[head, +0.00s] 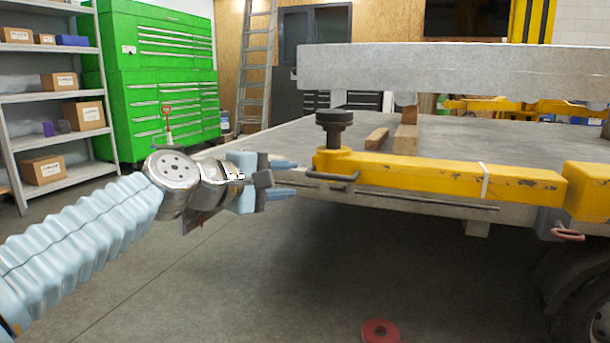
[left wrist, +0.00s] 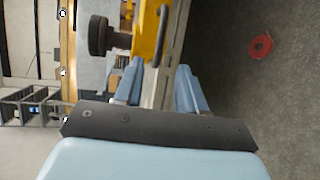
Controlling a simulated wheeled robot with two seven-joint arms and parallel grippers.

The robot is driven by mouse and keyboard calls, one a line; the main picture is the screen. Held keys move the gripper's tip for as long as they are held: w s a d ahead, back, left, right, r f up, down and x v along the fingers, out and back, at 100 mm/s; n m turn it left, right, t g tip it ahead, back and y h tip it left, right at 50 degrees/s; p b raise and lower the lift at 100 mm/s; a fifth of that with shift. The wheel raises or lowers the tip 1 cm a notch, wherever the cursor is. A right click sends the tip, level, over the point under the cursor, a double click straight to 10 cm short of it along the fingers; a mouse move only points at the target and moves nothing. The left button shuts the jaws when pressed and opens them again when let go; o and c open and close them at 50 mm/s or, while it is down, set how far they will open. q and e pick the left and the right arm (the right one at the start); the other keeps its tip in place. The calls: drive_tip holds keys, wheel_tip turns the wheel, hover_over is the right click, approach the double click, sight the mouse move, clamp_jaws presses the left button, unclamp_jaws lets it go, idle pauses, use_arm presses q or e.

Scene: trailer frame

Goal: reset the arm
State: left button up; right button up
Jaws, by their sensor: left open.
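My left arm, in a light blue ribbed sleeve, reaches in from the left in the head view. My left gripper (head: 283,178) is open and empty, just left of the yellow clamp bar (head: 430,171) on the trailer's edge. In the left wrist view its two blue fingers (left wrist: 158,88) are spread apart, with the yellow bar (left wrist: 150,35) and its black knob (left wrist: 99,36) beyond them. In the head view the black knob (head: 334,124) stands upright on the bar's left end. I cannot tell whether a finger touches the bar. My right gripper is not in view.
The grey trailer bed (head: 270,138) fills the right, with a metal beam (head: 450,68) above it and wooden blocks (head: 405,136) on it. A red ring (head: 380,331) lies on the floor. A green tool cabinet (head: 160,85) and shelves (head: 55,110) stand at the back left.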

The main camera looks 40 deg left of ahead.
use_arm(q)
drive_tip(key=shift+v, duration=0.9)
drive_tip(key=shift+w+f, duration=0.1)
drive_tip(key=shift+f, duration=0.05)
